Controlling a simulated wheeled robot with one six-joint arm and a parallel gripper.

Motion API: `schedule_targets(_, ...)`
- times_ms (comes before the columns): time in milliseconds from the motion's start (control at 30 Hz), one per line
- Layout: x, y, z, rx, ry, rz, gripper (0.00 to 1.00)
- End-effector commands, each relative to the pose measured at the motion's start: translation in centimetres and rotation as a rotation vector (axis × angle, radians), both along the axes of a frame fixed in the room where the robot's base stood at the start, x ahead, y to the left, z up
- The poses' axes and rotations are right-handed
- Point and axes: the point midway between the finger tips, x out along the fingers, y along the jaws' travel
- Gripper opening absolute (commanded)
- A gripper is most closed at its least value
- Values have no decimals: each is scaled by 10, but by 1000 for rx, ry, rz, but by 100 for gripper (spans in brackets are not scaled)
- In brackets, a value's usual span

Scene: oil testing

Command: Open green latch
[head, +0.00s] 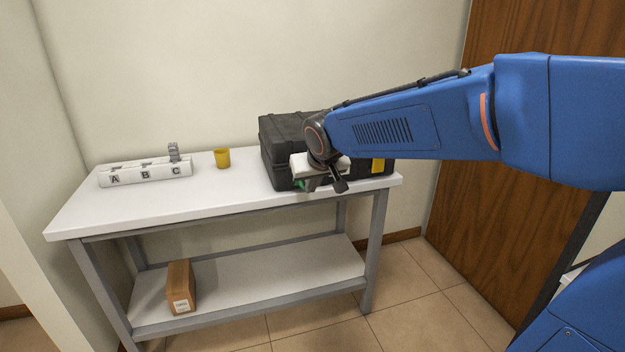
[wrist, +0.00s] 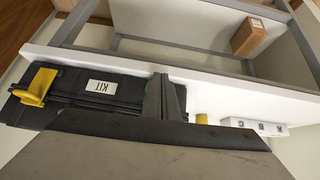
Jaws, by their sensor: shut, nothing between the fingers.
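A black case (head: 284,133) marked KIT stands closed at the right end of the table, partly hidden by my arm. Its green latch (head: 301,184) shows only as a small patch beside my gripper in the head view. In the wrist view, the case (wrist: 125,90) lies beyond the gripper, and the green latch is mostly hidden behind the fingers. The yellow latch (head: 378,165) is on the case's right front; it also shows in the wrist view (wrist: 37,86). My gripper (wrist: 163,82) is shut and empty, close to the green latch; whether it touches is unclear.
The white table (head: 215,198) has a yellow cup (head: 222,158) and a white rack (head: 145,174) marked A, B, C left of the case. A brown box (head: 181,287) stands on the lower shelf. The table's front left is clear. A wooden door (head: 500,220) is at right.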

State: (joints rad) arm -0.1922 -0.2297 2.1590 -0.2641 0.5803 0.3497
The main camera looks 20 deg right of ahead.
Motion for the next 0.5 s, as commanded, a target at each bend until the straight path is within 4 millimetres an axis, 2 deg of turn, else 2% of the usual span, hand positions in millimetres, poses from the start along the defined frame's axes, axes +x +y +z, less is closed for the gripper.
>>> schedule_targets(500, 0, 0, -55, -1, 1, 1, 0)
